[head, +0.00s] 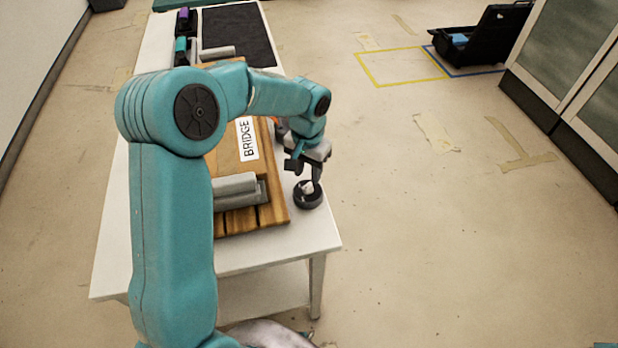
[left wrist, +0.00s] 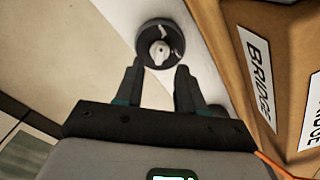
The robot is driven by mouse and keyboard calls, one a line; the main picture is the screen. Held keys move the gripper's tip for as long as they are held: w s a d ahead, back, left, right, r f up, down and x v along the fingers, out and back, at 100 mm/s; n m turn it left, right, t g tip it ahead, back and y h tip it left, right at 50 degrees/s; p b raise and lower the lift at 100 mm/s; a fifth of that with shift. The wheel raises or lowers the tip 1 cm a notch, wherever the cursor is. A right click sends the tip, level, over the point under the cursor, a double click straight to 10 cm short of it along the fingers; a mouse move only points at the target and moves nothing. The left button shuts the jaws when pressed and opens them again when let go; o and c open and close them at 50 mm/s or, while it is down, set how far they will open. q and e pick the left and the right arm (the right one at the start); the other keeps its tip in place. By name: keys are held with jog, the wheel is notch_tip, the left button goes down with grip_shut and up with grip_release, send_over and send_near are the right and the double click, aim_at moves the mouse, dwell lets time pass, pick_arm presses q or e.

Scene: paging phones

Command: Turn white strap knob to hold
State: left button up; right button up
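The white knob (head: 307,187) sits in a round dark base (head: 308,201) near the right edge of the white table. In the left wrist view the white knob (left wrist: 159,51) shows inside its dark ring (left wrist: 143,37), which carries light marks. My left gripper (head: 304,176) is just above the knob, pointing down. In the left wrist view its two fingers (left wrist: 156,75) are apart, with the knob beyond the gap between their tips and nothing held. Whether a fingertip touches the knob cannot be told. My right gripper is not in view.
A wooden box labelled BRIDGE (head: 225,150) stands on the white table (head: 120,245), left of the knob. A grey handset-like block (head: 238,190) lies on it. A dark mat (head: 238,35) is at the far end. An open black case (head: 485,40) lies on the floor far right.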

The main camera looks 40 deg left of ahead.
aim_at(308, 185)
pick_arm(q)
notch_tip(308, 185, down, 4)
jog(key=shift+s+r, duration=0.15)
jog(key=shift+r, duration=0.1)
jog(key=shift+w+f, duration=0.2)
jog(key=shift+f, duration=0.1)
jog(key=shift+s, duration=0.1)
grip_shut()
